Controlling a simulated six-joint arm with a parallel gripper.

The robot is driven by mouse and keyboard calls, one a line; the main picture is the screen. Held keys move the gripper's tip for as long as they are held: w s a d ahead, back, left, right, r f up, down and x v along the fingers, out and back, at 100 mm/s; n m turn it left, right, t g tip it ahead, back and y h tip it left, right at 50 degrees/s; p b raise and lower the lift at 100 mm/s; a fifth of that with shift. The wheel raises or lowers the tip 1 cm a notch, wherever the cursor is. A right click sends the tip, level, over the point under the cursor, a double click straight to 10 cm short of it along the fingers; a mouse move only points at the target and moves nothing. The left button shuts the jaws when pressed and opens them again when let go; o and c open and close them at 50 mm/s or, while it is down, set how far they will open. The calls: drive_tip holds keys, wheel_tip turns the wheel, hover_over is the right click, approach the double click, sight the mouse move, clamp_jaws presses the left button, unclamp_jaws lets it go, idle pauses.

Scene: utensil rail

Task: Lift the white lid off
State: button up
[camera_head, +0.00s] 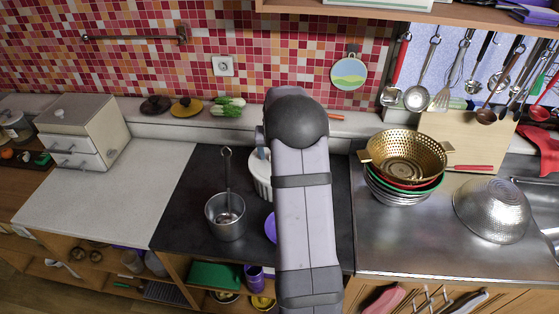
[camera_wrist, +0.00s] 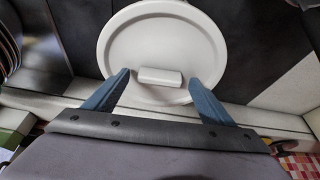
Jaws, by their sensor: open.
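The white lid (camera_wrist: 180,45) is round with a raised rim and a small bar-shaped handle (camera_wrist: 160,76) in the wrist view. It sits on a white pot (camera_head: 263,189), seen in the head view mostly hidden behind my arm. My gripper (camera_wrist: 157,82) is open, with its two blue-grey fingers apart on either side of the handle in the picture. The fingers do not touch the handle, and their height above the lid is hard to judge.
A steel pot (camera_head: 226,220) with a ladle stands left of the white pot on the dark counter. A purple item (camera_head: 270,228) shows beside my arm. Stacked bowls with a gold colander (camera_head: 408,152) stand to the right.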

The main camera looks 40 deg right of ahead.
drive_tip(key=c, duration=1.2)
drive_tip(key=shift+r, duration=0.1)
drive_tip(key=shift+r+b, duration=1.5)
drive_tip(key=shift+r, duration=7.5)
